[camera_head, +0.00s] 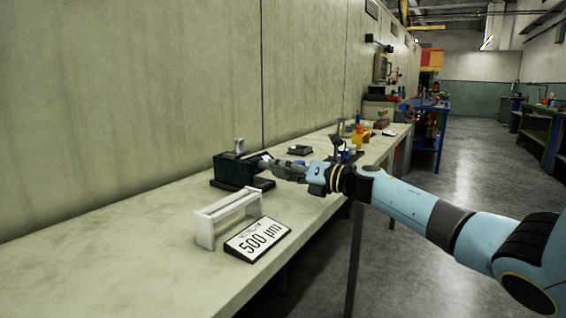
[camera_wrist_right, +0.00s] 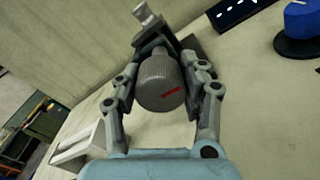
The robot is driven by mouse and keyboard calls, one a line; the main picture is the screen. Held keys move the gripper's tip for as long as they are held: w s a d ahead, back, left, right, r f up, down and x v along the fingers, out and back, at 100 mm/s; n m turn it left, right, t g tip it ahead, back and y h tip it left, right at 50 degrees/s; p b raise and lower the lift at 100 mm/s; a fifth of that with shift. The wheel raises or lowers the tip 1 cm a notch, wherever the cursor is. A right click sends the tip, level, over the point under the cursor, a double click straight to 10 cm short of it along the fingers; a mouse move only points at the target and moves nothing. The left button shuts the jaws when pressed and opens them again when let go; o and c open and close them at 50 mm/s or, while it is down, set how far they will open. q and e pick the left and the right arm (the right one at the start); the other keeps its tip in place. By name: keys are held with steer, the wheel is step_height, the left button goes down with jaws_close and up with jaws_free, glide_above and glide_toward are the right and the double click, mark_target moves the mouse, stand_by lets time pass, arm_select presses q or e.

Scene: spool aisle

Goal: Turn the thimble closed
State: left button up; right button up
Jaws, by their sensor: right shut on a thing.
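The thimble (camera_wrist_right: 160,84) is a grey knurled drum with a red mark on its end face, seen in the right wrist view. It sits on a dark fixture (camera_head: 236,169) on the bench, which has a small light post on top. My right gripper (camera_wrist_right: 161,88) has its two fingers around the thimble, one on each side, and is shut on it. In the head view the right gripper (camera_head: 272,163) reaches the fixture from the right and hides most of the thimble. My left gripper is in neither view.
A white stand (camera_head: 228,216) and a sign reading 500 µm (camera_head: 257,239) stand on the bench in front of the fixture. A small dark box (camera_head: 300,150) and several other items lie farther along the bench. The wall runs behind; the floor aisle is clear at right.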

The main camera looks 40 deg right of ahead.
steer(key=m+p, duration=0.3)
steer(key=m, duration=0.3)
steer(key=shift+d+r, duration=0.1)
steer(key=m+p, duration=0.3)
steer(key=m, duration=0.3)
steer(key=shift+f, duration=0.2)
stand_by(0.4)
steer(key=o, duration=1.2)
steer(key=v, duration=1.2)
steer(key=shift+f, duration=0.1)
